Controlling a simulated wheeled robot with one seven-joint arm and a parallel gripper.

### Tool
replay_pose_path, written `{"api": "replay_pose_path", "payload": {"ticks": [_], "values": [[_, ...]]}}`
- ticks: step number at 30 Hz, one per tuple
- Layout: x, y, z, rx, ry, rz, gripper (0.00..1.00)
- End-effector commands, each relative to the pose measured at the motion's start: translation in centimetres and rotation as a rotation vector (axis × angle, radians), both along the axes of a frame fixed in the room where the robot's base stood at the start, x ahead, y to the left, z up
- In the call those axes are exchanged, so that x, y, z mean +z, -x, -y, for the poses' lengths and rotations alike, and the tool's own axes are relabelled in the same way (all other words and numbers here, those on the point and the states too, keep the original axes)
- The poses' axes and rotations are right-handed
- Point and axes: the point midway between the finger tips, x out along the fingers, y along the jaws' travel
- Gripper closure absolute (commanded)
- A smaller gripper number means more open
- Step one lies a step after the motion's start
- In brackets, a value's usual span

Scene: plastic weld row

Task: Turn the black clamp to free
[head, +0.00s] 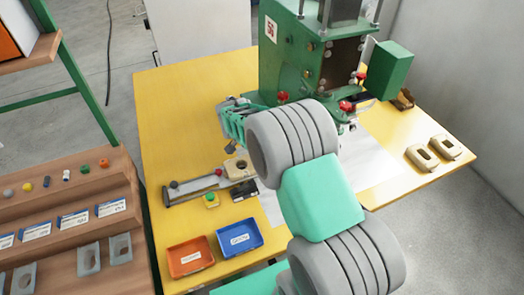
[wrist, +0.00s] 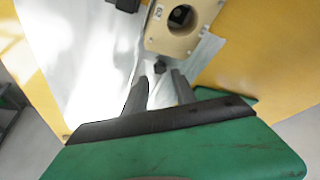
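My gripper (wrist: 160,82) is open in the wrist view, its two dark fingers apart with nothing held. A small black piece (wrist: 160,67), which looks like the black clamp, shows just beyond and between the fingertips. It sits close to the end of a beige part with a round hole (wrist: 180,28); I cannot tell which way it is turned. In the head view my gripper (head: 234,149) hangs above the table just behind the beige part (head: 238,169), and the clamp is not clearly distinguishable there.
A black block (head: 243,190) lies in front of the beige part. A grey slide (head: 195,189) is to its left. Red (head: 190,257) and blue (head: 239,238) trays stand in front. The green press (head: 300,60) rises behind; two beige parts (head: 422,157) (head: 446,147) lie right.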

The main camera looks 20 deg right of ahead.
Motion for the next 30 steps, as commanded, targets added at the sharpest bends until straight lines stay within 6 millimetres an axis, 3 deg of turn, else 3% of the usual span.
{"api": "replay_pose_path", "payload": {"ticks": [7, 17, 28, 30], "values": [[-3.8, -0.9, 1.4, -0.001, -0.001, -0.003, 0.68], [-4.5, -1.0, 1.8, -0.002, 0.0, 0.001, 0.68], [-4.4, -1.0, 1.8, -0.001, 0.0, 0.0, 0.99], [-4.4, -1.0, 1.7, -0.001, -0.001, 0.0, 1.0]]}}
